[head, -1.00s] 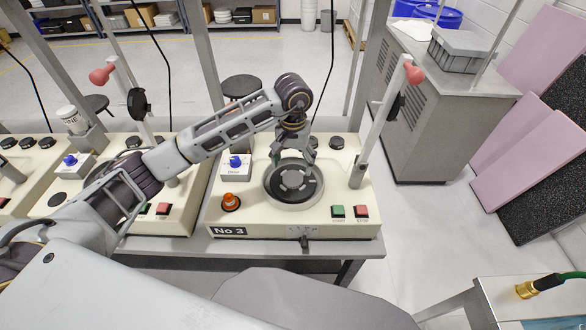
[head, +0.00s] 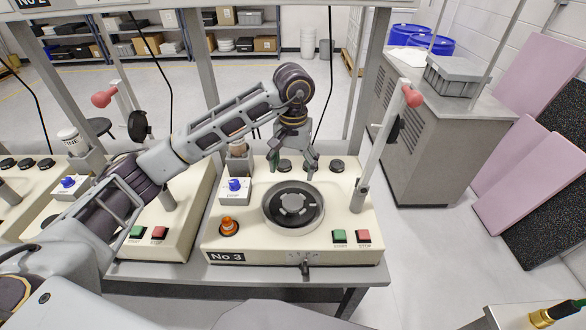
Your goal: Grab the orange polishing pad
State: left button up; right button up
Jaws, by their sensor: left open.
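My left gripper (head: 293,168) hangs open and empty, fingers pointing down, over the back of the No 3 machine (head: 350,215). It is behind the round plate (head: 293,205), which has a dark ring and a grey centre. I see no flat orange pad that I can be sure of. The only clear orange thing is a small knob-like piece (head: 228,226) in a dark ring at the machine's front left, apart from the gripper. Dark round discs (head: 337,165) sit along the machine's back edge, one partly behind the fingers. My right gripper is not in view.
A blue knob (head: 235,185) on a white box and a brownish-topped cylinder (head: 238,150) stand left of the plate. A slanted post with a red end (head: 411,97) rises at the right. Green (head: 339,236) and red (head: 363,236) buttons are at front right.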

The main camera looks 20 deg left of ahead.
aim_at(228, 226)
jog(key=u, duration=1.25)
